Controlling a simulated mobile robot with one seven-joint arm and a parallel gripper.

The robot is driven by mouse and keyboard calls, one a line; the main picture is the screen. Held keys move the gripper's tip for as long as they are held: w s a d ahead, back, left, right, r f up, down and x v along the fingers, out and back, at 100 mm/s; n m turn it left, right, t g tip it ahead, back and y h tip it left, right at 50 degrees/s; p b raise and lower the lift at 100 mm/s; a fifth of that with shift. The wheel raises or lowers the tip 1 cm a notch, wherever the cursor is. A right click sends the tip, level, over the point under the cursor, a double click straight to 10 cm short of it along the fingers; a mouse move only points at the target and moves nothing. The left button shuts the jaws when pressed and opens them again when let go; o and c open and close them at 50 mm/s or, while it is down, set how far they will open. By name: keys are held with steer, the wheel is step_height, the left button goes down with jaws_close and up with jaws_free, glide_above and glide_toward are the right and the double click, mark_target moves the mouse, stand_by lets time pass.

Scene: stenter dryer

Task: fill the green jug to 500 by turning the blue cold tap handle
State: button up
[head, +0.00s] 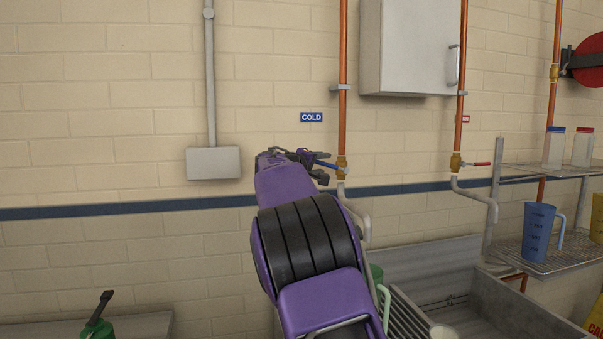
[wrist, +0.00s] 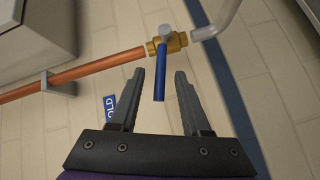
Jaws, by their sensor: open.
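The blue cold tap handle (wrist: 160,78) hangs from a brass valve (wrist: 166,45) on a copper pipe. My gripper (wrist: 159,75) is open, with the handle's end between its two fingertips and a gap on each side. In the head view the blue handle (head: 327,164) meets my gripper (head: 322,168) just left of the brass valve (head: 341,168). The green jug (head: 377,272) stands under the cold spout (head: 364,222), mostly hidden behind my arm; its pale handle (head: 385,305) shows. Its water level cannot be seen.
A blue COLD sign (head: 311,117) is above the tap. A red-handled tap (head: 480,164) is to the right, over the metal sink (head: 455,300). A wire shelf (head: 560,262) holds a blue jug (head: 538,232). A grey wall box (head: 213,163) is at left.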

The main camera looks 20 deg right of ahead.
steer(key=b+v, duration=0.2)
steer(key=v, duration=1.1)
steer(key=shift+b, duration=0.3)
stand_by(4.6)
